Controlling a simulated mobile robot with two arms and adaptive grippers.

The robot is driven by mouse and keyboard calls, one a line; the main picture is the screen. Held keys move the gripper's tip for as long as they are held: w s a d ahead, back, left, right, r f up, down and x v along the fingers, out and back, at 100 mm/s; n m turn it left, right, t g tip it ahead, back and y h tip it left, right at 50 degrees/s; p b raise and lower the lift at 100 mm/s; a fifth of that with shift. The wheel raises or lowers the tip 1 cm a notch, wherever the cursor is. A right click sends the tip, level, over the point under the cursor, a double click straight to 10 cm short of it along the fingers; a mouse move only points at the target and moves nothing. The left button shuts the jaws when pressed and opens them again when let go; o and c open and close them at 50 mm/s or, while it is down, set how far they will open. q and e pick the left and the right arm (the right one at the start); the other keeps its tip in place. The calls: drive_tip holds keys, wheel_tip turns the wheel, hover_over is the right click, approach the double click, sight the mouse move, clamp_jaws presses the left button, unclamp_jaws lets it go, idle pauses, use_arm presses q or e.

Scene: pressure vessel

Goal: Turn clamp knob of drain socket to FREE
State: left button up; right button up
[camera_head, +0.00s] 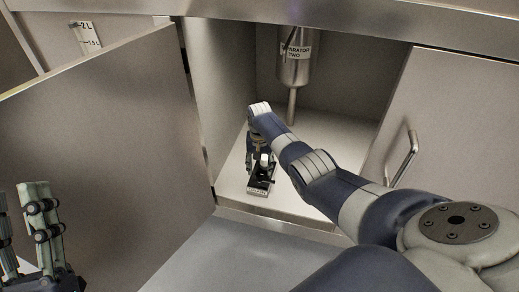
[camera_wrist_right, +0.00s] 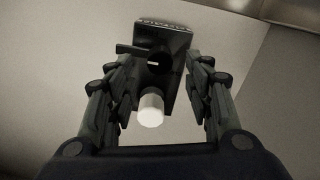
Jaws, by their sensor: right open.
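The drain socket (camera_head: 260,187) is a small dark block with a pale label on its front, on the cabinet floor. In the right wrist view the dark block (camera_wrist_right: 176,38) has a round black part with a white mark (camera_wrist_right: 158,62), a black lever on its left and a white cylinder (camera_wrist_right: 150,112). I cannot tell which part is the clamp knob. My right gripper (camera_wrist_right: 160,98) is open, with a finger on each side of the white cylinder and no visible contact. My left gripper (camera_head: 20,205) is at the lower left, its fingers apart and empty.
A steel vessel labelled SEPARATOR TWO (camera_head: 295,60), with a thin pipe below, hangs behind my right arm. An open door (camera_head: 110,150) stands left; another door with a handle (camera_head: 403,160) stands right. The cabinet floor (camera_head: 230,195) is clear around the socket.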

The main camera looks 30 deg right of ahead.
sight(260, 173)
wheel_tip(260, 173, up, 9)
idle(0.4)
idle(0.4)
